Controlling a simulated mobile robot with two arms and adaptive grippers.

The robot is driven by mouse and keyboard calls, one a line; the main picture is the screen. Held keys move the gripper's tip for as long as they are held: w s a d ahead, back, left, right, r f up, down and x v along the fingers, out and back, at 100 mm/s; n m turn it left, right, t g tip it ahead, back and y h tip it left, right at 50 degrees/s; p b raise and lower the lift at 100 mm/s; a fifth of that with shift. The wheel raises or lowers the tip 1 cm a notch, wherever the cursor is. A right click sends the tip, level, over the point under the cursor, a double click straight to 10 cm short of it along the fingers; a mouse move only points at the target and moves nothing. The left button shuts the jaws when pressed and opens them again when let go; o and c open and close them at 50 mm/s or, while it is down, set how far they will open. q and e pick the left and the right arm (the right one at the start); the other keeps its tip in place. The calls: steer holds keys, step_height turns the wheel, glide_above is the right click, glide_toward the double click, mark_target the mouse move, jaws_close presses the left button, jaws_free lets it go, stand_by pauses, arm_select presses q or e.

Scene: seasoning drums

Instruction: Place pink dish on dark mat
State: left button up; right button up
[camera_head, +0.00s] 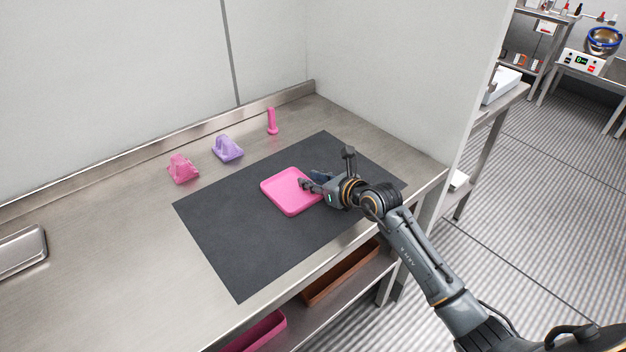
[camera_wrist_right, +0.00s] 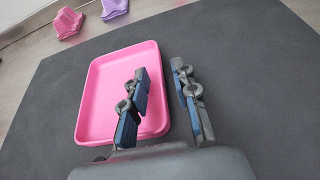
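The pink dish (camera_head: 287,191) is a shallow square tray lying flat on the dark mat (camera_head: 235,235) on the steel bench. My right gripper (camera_head: 312,180) is at the dish's right side. In the right wrist view, the gripper (camera_wrist_right: 162,85) has its fingers apart, one over the inside of the pink dish (camera_wrist_right: 105,85) and one outside its right rim over the mat (camera_wrist_right: 245,70). The rim runs between the fingers, with a visible gap to the outer one. Whether the inner finger touches the dish cannot be told. My left gripper is not in view.
A pink holder (camera_head: 182,168), a purple holder (camera_head: 228,148) and an upright pink piece (camera_head: 272,121) stand behind the mat. A metal tray (camera_head: 20,250) lies at far left. A wall (camera_head: 400,75) bounds the right end. The mat's left part is clear.

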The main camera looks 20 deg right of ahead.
steer(key=shift+r, duration=0.1)
steer(key=shift+s+r, duration=0.1)
steer(key=v, duration=1.1)
steer(key=shift+s+d+r+b, duration=0.15)
steer(key=shift+s+d+b, duration=0.05)
steer(key=shift+s+b, duration=0.2)
